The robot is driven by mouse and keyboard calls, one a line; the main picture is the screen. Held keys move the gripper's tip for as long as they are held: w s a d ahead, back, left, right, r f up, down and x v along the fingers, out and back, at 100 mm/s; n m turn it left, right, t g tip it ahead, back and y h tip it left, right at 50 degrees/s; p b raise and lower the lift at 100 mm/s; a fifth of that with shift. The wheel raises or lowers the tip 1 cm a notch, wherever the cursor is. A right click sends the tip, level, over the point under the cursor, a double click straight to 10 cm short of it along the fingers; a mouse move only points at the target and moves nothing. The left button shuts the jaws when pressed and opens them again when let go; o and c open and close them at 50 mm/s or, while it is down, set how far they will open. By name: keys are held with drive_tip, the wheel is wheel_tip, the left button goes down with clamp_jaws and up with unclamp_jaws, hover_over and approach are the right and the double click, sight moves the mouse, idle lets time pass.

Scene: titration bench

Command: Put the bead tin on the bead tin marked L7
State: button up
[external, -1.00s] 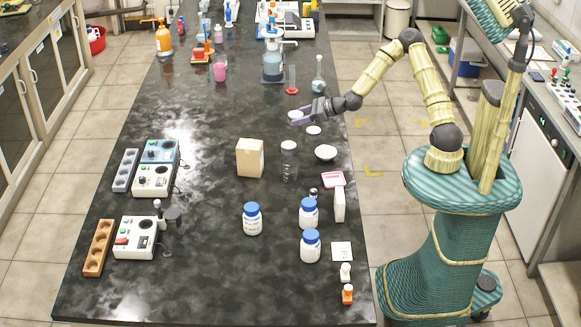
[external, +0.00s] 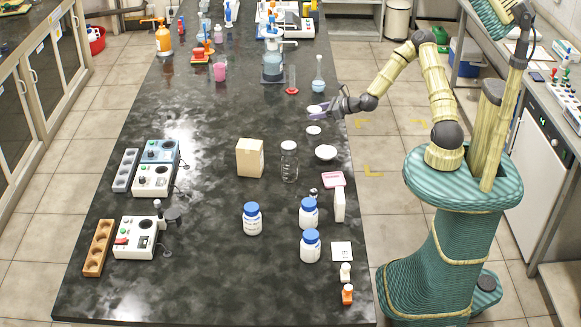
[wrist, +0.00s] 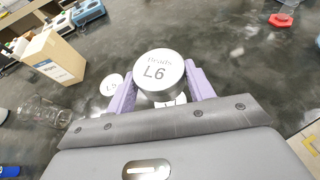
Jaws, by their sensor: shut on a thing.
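My gripper (external: 326,110) is shut on a white and silver round tin (wrist: 160,72) marked "Beads L6", held upright between purple fingers; it also shows in the external view (external: 316,108). A second round white-topped tin (wrist: 111,84) stands on the bench, left of my gripper in the wrist view; its small label looks like L7. In the external view this tin (external: 313,130) is just nearer the camera than the held one, and apart from it. A pale, dark-marked patch (wrist: 172,102) shows below the held tin, mostly hidden; I cannot tell what it is.
A white dish (external: 325,153), a glass jar (external: 289,162) and a cardboard box (external: 250,158) stand nearer the camera. A cylinder with a red base (external: 292,82) and a flask (external: 318,75) stand behind my gripper. The bench left of my gripper is clear.

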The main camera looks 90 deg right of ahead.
sight(318, 130)
drive_tip(key=shift+f, duration=1.2)
drive_tip(key=shift+f, duration=1.9)
drive_tip(key=shift+f, duration=0.15)
drive_tip(key=o, duration=1)
